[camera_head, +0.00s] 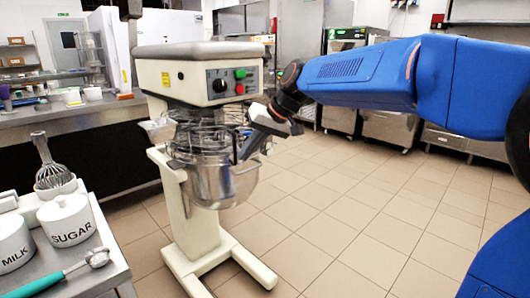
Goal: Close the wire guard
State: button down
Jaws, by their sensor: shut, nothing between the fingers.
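The mixer (195,75) stands on the tiled floor left of centre, with a metal bowl (212,184) under its head. The wire guard (197,135) shows as dark curved wires between the head and the bowl. My gripper (243,157) reaches in from the right, pointing down at the right side of the guard, just above the bowl's rim. It is shut with nothing in it. It overlaps the guard in the picture; I cannot tell whether it touches the wires. The gripper hides part of the guard's right side.
At the front left, a metal table carries a whisk (53,165), a sugar jar (66,219), a milk jar (14,243) and a teal-handled scoop (62,277). A counter (70,118) stands behind. The floor right of the mixer is open.

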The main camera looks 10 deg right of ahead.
jog(key=a, duration=0.1)
jog(key=w+a, duration=0.1)
jog(key=shift+a+r, duration=0.1)
jog(key=shift+a, duration=0.25)
jog(key=shift+w+a+r, duration=0.1)
dwell(0.3)
